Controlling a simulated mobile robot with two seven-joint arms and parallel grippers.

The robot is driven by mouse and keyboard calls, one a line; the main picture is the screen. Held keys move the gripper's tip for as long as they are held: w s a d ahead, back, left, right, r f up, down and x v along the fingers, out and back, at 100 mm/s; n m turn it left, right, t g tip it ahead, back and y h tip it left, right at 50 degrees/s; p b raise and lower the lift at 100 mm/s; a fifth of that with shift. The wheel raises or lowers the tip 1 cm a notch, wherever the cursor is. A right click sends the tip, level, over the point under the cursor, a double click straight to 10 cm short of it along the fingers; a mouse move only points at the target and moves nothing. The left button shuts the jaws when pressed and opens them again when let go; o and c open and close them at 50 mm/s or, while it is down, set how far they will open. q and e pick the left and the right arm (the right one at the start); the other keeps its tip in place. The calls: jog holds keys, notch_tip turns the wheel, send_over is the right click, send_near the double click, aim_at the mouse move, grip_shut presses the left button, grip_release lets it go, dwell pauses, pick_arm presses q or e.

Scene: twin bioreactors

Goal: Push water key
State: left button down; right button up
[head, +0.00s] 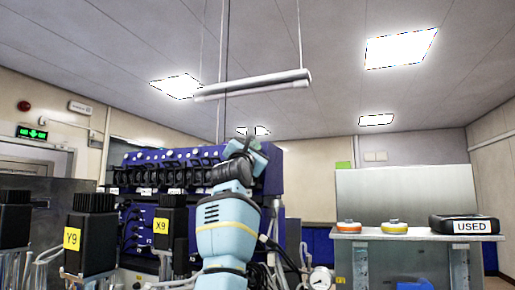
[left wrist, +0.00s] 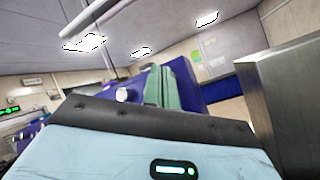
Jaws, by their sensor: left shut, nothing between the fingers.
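My left arm rises in the middle of the head view, and its left gripper (head: 250,150) is at the top, in front of the dark blue bioreactor unit (head: 270,175). In the left wrist view the left gripper (left wrist: 165,84) shows as greenish fingers, shut with nothing held. A blue surface lies behind the fingers there; contact cannot be told. I cannot make out a key marked water in either view, and my arm hides part of the unit's front. My right gripper is not in view.
Black blocks labelled Y9 (head: 72,237) and X9 (head: 162,223) stand with tubing at the left. A pressure gauge (head: 320,278) is low beside my arm. A lamp (head: 253,85) hangs overhead.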

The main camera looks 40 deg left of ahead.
pick_arm(q)
jog(key=shift+w+f, duration=0.2)
jog(key=shift+w, duration=0.1)
dwell(0.5)
jog(key=shift+s+d+r, duration=0.15)
jog(key=shift+s+d, duration=0.15)
jog(key=shift+s, duration=0.4)
jog(key=shift+s, duration=0.1)
jog(key=s+d+r, duration=0.1)
jog(key=s, duration=0.4)
jog(key=shift+s+d+r, duration=0.25)
jog(key=shift+d+r, duration=0.1)
jog(key=shift+w+f, duration=0.1)
dwell(0.5)
